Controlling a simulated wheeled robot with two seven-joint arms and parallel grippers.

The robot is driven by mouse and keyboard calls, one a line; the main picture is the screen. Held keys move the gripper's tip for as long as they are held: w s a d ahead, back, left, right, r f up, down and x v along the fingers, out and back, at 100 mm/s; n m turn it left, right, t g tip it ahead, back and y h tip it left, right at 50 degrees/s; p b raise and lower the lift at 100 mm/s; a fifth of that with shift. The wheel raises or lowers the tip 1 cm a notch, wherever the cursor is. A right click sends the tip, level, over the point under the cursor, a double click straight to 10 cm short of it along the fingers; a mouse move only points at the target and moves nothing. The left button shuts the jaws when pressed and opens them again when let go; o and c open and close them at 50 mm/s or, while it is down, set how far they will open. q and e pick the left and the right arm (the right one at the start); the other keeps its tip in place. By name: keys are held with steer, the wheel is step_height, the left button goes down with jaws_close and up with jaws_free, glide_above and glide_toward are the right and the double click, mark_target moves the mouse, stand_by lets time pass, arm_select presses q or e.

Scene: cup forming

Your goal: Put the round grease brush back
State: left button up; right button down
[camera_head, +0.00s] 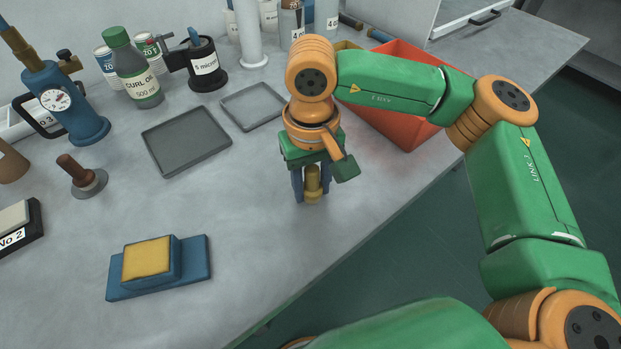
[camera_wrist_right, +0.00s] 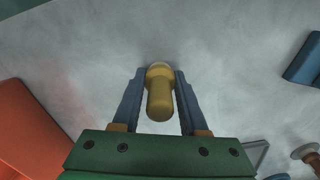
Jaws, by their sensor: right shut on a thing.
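The round grease brush (camera_head: 312,181) has a yellowish, rounded handle. It is upright between the fingers of my right gripper (camera_head: 312,190), which is shut on it. The brush also shows in the right wrist view (camera_wrist_right: 160,92), between the two blue fingers of the right gripper (camera_wrist_right: 159,85). Its lower end is at or close above the grey bench; I cannot tell whether it touches. My left gripper is not in view.
A blue block with a yellow pad (camera_head: 147,262) lies at the front left. Two grey trays, the larger (camera_head: 187,140) and the smaller (camera_head: 252,106), lie behind. A red bin (camera_head: 405,128) stands behind my right arm. A brown-handled stamp (camera_head: 82,178) stands left. The bench's front edge is close by.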

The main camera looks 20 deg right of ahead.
steer(key=shift+f, duration=0.15)
steer(key=shift+f, duration=0.15)
steer(key=shift+c, duration=2.2)
jaws_free()
step_height(320, 180, up, 12)
steer(key=shift+r+p, duration=0.25)
steer(key=shift+p, duration=0.4)
